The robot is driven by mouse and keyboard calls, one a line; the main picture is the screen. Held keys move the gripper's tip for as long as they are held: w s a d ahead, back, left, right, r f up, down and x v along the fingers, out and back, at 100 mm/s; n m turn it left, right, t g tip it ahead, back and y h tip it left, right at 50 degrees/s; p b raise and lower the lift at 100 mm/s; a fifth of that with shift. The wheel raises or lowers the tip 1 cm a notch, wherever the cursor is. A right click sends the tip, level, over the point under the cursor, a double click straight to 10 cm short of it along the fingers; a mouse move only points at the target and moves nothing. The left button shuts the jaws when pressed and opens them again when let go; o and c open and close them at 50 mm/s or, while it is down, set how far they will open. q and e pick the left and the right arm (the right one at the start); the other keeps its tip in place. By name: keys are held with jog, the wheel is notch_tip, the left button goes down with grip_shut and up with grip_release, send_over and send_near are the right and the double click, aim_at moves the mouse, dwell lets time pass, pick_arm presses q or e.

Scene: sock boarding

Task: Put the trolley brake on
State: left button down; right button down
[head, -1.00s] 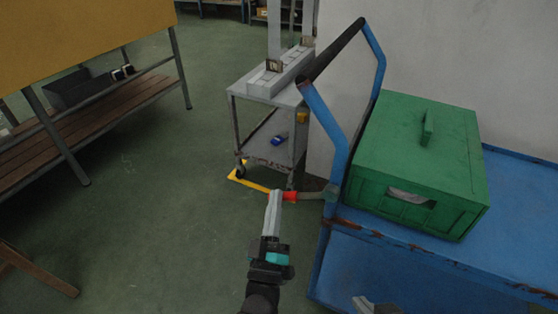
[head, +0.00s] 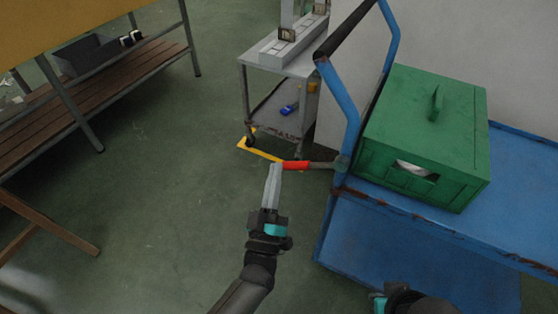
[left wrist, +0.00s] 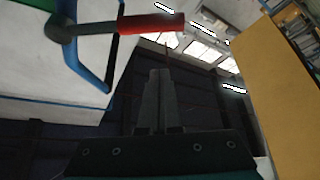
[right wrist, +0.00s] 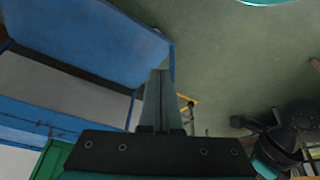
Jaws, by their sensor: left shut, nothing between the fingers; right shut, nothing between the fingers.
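The blue trolley (head: 345,212) stands at the right with a black-topped push handle. Its brake lever has a red grip (head: 296,165) and a grey arm (head: 323,165) that sticks out leftward from the handle's post, roughly level. My left gripper (head: 276,168) is shut and empty, its tip at the left end of the red grip in the head view; I cannot tell if they touch. In the left wrist view the red grip (left wrist: 151,23) lies above the shut fingers (left wrist: 160,75). My right gripper is shut and empty in the right wrist view (right wrist: 161,75), with the trolley beside it.
A green box (head: 425,130) sits on the trolley's deck. Behind stands a grey metal stand (head: 275,97) with a yellow floor marking (head: 262,153) at its feet. A wooden-shelved bench (head: 110,100) is at the left. The floor between is clear.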

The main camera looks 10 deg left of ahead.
pick_arm(q)
jog(key=v, duration=0.6)
jog(key=shift+s+f, duration=0.2)
jog(key=shift+s, duration=0.1)
pick_arm(e)
jog(key=shift+f, duration=0.7)
jog(key=shift+w, duration=0.1)
